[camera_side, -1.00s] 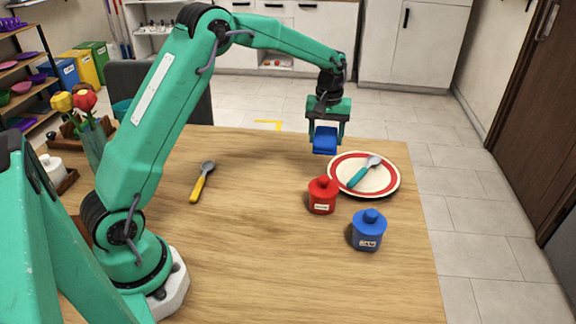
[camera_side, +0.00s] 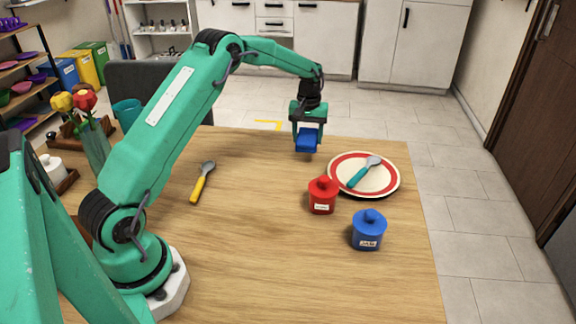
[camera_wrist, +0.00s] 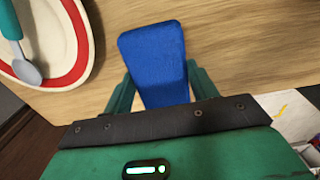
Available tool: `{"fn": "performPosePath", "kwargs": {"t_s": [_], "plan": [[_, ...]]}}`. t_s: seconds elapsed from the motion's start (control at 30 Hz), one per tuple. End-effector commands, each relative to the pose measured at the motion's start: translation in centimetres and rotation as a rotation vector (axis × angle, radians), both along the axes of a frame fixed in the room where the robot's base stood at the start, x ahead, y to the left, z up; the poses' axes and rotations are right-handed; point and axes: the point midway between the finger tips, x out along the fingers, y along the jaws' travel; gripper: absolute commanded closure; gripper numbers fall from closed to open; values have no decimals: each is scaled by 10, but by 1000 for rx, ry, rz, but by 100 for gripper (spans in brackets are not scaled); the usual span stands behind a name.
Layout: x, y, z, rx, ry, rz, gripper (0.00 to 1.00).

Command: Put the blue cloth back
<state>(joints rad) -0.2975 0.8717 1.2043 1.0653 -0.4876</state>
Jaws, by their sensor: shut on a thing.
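The blue cloth (camera_side: 307,140) is a small folded block held between the fingers of my gripper (camera_side: 308,136), above the far part of the table. In the wrist view the blue cloth (camera_wrist: 154,60) fills the space between the two green fingers of my gripper (camera_wrist: 158,86), which press on its sides. The cloth looks clear of the tabletop, left of the plate in the side view.
A red-rimmed plate (camera_side: 338,180) bears a teal-handled spoon (camera_side: 362,172). A red jar (camera_side: 322,196) and a blue jar (camera_side: 368,232) stand in front. A yellow-handled spoon (camera_side: 201,184) lies left. The middle of the wooden table (camera_side: 265,230) is clear.

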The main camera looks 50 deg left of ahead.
Motion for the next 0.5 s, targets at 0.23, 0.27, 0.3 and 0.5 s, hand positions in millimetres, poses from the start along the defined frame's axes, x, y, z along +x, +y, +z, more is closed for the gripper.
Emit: {"fn": "performPosePath", "kwargs": {"t_s": [0.23,0.27,0.3,0.5], "plan": [[-1,-1,-18,-1,3,0,64],[-1,-1,-21,-1,2,0,64],[-1,-1,-26,-1,4,0,64],[0,-1,-40,0,0,0,64]]}}
